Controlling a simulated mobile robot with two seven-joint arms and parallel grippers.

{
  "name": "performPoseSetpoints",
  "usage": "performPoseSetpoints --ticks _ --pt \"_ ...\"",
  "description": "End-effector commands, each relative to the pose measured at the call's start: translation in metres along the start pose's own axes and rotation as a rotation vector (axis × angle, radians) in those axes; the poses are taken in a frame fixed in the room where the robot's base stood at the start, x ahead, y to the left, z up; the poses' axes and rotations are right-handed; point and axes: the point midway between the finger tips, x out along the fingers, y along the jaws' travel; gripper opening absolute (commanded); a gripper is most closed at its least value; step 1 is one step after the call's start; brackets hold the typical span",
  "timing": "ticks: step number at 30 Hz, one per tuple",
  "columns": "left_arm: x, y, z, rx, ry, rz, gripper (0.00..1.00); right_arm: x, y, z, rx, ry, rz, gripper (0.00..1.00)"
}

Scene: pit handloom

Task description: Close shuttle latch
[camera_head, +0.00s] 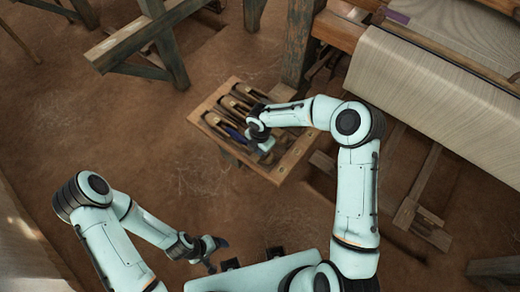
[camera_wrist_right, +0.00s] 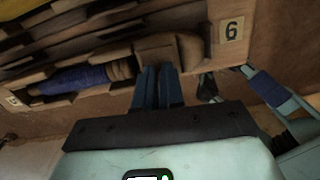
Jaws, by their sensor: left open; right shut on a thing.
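A wooden shuttle with blue thread wound in its hollow (camera_wrist_right: 82,78) lies in a slotted wooden tray (camera_head: 285,170); its brown end (camera_wrist_right: 170,48) shows in the right wrist view. My right gripper (camera_head: 256,137) is over the tray in the head view. In the right wrist view its two dark blue fingers (camera_wrist_right: 158,84) are close together at the shuttle's brown end. The exact grip point is hidden by the fingers, and I cannot make out the latch. My left gripper (camera_head: 214,254) is open and empty, low over the floor, apart from the tray.
The tray holds several other shuttles (camera_head: 233,104) in parallel slots. A label "6" (camera_wrist_right: 232,30) is on the tray's edge. The loom's cloth (camera_head: 425,85) and timber post (camera_head: 298,40) stand right and behind.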

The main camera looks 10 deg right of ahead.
Motion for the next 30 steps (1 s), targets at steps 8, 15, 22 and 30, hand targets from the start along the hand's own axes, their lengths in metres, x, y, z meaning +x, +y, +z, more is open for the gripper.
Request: performPoseSetpoints --ticks 8,15,22,30 --pt "0.013 -0.007 0.006 -0.003 -0.009 -0.003 0.85 0.002 0.002 -0.001 0.196 -0.002 0.002 0.00" --pt "0.025 -0.013 0.011 -0.006 -0.017 -0.006 0.85 0.002 0.004 0.000 0.424 -0.001 0.002 0.00" --pt "0.035 -0.018 0.015 -0.008 -0.023 -0.008 0.85 0.002 0.006 0.000 0.643 0.000 0.001 0.00" --pt "0.047 -0.023 0.018 -0.010 -0.029 -0.010 0.85 0.002 0.008 0.002 0.899 0.001 0.002 0.00"
